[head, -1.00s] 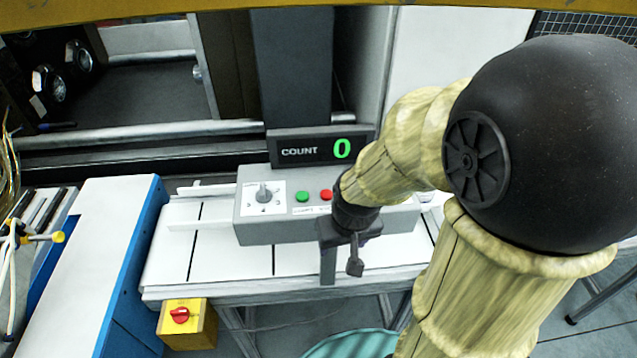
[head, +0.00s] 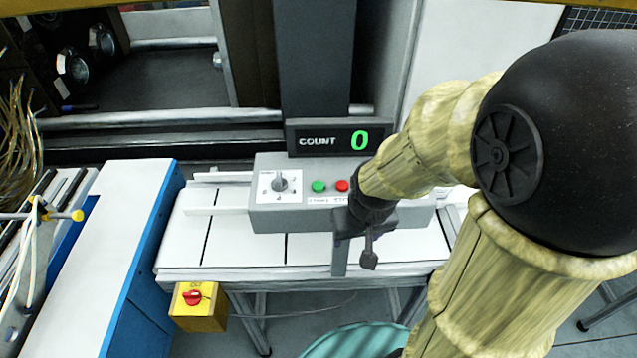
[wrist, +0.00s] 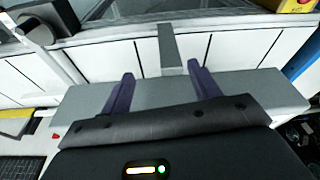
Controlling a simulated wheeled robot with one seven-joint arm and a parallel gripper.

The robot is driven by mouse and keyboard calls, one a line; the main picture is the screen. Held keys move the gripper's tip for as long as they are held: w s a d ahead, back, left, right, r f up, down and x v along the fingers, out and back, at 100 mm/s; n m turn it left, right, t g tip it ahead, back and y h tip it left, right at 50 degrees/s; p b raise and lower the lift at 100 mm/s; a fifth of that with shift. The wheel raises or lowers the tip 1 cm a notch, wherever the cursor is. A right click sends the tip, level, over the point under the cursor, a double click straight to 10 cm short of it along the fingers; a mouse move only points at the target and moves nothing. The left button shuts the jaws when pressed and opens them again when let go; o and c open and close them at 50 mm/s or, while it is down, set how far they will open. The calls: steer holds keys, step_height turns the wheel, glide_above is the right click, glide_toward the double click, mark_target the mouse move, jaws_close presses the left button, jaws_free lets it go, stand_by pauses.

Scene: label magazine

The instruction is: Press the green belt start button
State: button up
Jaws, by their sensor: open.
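The green button (head: 319,187) sits on top of a grey control box (head: 290,220), between a rotary knob (head: 280,184) and a red button (head: 342,186). My gripper (head: 355,258) is in front of the box, to the right of and nearer than the green button, and apart from it. In the wrist view my gripper (wrist: 163,88) shows two purple fingers spread apart with nothing between them, over the grey box (wrist: 240,85). The buttons cannot be made out in the wrist view.
A black display (head: 335,139) reading COUNT 0 stands behind the box. The box rests on a white belt table (head: 230,250). A yellow box with a red switch (head: 195,300) hangs at the table's front left. A blue-sided white unit (head: 120,220) stands left.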

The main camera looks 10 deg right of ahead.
jaws_close()
stand_by(1.5)
